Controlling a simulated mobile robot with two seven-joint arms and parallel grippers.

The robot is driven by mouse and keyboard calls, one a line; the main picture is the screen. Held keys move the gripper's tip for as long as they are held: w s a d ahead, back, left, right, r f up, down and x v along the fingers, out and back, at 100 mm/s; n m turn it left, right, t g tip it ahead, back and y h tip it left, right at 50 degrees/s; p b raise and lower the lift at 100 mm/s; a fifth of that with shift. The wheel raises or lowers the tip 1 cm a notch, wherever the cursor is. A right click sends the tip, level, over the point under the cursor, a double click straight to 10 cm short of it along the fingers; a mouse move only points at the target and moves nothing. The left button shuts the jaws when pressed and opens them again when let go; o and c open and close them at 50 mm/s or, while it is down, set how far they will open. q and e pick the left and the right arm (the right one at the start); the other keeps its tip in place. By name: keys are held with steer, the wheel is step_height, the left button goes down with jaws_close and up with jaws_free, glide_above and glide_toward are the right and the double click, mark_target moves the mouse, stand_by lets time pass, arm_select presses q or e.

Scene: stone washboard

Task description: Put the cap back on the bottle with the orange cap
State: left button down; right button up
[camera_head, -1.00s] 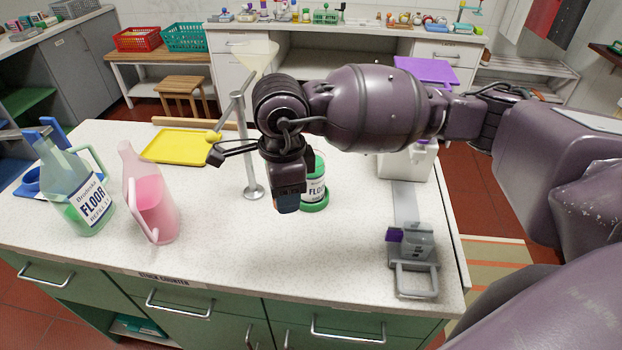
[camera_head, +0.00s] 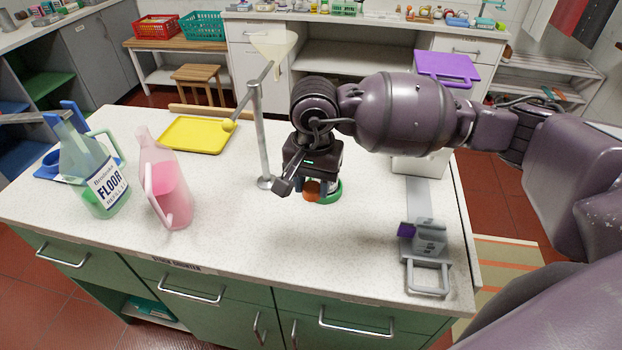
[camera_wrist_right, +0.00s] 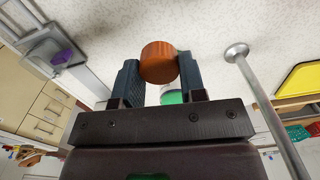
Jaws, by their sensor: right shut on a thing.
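My right gripper (camera_head: 311,188) is above the counter, right of the metal stand. It is shut on an orange cap (camera_head: 311,191). In the right wrist view the cap (camera_wrist_right: 158,62) sits between the two fingertips. A clear bottle with a FLOOR label and green liquid (camera_head: 108,190) stands at the left of the counter. A translucent bottle with pink liquid (camera_head: 172,185) stands to its right. No orange cap shows on either bottle; their mouths are too small to read clearly. My left gripper cannot be made out.
A green-based container (camera_head: 331,196) is mostly hidden behind my right gripper. The metal stand (camera_head: 261,135) holds a funnel (camera_head: 275,44). A yellow tray (camera_head: 195,134) lies behind. A grey slide device (camera_head: 425,240) is at right. The front middle counter is clear.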

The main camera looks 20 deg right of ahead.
steer(key=n, duration=0.1)
steer(key=d+f+n, duration=0.1)
steer(key=n, duration=0.2)
steer(key=shift+w+d+f, duration=0.15)
steer(key=shift+w+d, duration=0.05)
steer(key=shift+w, duration=0.05)
steer(key=shift+w+d+f+n, duration=0.15)
steer(key=shift+d+f+n, duration=0.15)
steer(key=shift+n, duration=0.65)
steer(key=shift+w+d+f+n, duration=0.1)
steer(key=shift+d+f+n, duration=0.15)
steer(key=shift+n, duration=0.7)
